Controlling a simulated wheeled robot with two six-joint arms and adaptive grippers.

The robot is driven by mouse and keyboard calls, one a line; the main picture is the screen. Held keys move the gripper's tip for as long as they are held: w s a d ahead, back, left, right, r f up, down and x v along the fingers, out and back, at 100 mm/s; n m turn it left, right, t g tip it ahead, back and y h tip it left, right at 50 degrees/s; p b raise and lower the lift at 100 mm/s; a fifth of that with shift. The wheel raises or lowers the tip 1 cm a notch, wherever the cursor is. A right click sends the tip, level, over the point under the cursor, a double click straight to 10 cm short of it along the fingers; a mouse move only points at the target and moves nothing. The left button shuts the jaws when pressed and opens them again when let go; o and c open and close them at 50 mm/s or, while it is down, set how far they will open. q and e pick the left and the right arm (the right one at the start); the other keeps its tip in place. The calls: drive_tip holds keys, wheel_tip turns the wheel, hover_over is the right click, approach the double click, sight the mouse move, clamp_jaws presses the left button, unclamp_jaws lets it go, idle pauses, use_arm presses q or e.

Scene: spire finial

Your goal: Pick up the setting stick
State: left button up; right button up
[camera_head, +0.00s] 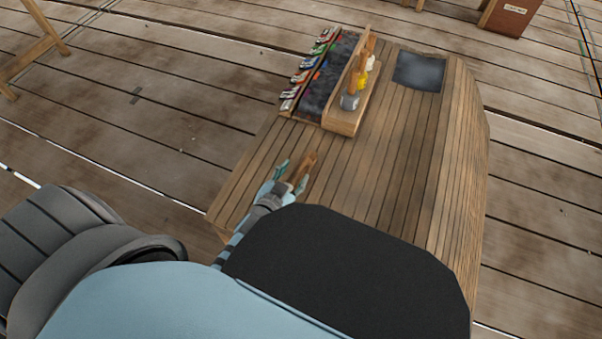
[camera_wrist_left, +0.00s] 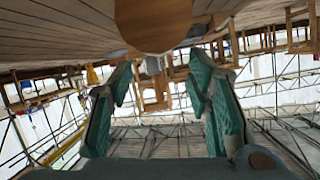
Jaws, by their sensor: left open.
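A brown wooden piece, which looks like the setting stick (camera_head: 302,165), lies at the near left part of the wooden bench. My left gripper (camera_head: 291,176) is open, with its teal fingers around or just beside the piece; I cannot tell if they touch it. In the left wrist view, a wooden piece with a rounded end (camera_wrist_left: 152,24) fills the top middle, above the space between the spread fingers of the left gripper (camera_wrist_left: 163,78). My right gripper is not in view.
The slatted bench (camera_head: 395,165) has a wooden caddy (camera_head: 343,121) with upright wooden handles, a grey tip and yellow items. Beside it is a dark tray (camera_head: 331,75) with several coloured items along its left. A dark panel (camera_head: 420,71) lies at the back right. The bench's right part is clear.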

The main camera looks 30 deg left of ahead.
sight(299, 168)
use_arm(q)
drive_tip(key=b+x, duration=0.1)
drive_tip(key=x, duration=0.2)
drive_tip(key=b+x, duration=0.1)
drive_tip(key=x, duration=0.2)
drive_tip(key=shift+s+f, duration=0.15)
drive_tip(key=shift+f, duration=0.2)
drive_tip(key=shift+r, duration=0.1)
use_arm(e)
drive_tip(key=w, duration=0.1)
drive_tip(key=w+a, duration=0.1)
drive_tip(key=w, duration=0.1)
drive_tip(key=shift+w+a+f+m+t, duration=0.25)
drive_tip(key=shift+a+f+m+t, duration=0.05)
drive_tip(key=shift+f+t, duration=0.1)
use_arm(q)
clamp_jaws()
